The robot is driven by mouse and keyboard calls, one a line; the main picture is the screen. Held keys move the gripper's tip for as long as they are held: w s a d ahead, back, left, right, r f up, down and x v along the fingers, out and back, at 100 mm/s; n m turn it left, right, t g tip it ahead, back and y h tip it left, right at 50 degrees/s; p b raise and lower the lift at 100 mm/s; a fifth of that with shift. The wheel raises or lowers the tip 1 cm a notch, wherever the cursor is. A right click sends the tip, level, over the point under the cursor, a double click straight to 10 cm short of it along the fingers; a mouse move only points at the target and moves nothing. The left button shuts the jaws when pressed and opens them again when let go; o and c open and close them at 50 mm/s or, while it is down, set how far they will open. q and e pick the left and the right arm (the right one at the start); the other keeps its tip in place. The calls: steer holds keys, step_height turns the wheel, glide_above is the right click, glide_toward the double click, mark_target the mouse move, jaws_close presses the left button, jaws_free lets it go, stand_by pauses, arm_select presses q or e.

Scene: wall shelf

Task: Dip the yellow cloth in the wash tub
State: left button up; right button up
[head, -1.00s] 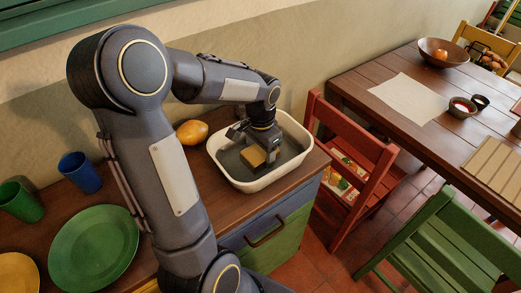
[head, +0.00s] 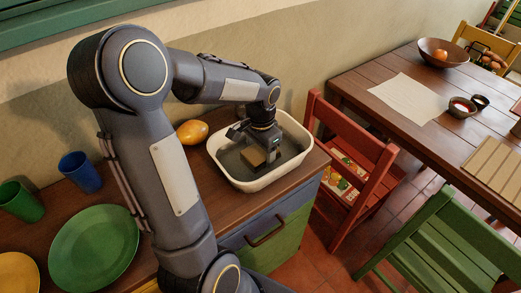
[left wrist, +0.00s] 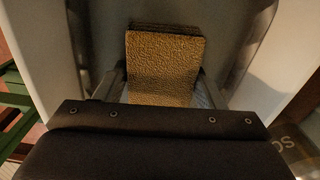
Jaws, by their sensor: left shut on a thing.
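The wash tub (head: 239,183) is a white basin with a grey inside, standing on the wooden cabinet top in the head view. My left gripper (head: 262,152) reaches down inside the tub and is shut on the yellow cloth. The cloth (head: 252,157) is a small folded block, now dull brownish yellow in the head view. In the left wrist view the cloth (left wrist: 165,68) has a rough texture and sits between the fingers, with the tub's pale walls on both sides. Whether it touches the tub's bottom I cannot tell. My right gripper is not in view.
A blue cup (head: 80,172), a green cup (head: 20,201) and a green plate (head: 94,248) stand farther left. A red chair (head: 350,170) is right of the cabinet, beside a wooden table (head: 400,125).

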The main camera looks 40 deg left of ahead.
arm_select(q)
steer(key=shift+s+f, duration=0.1)
step_height(320, 180, up, 13)
steer(key=p, duration=1.1)
stand_by(1.1)
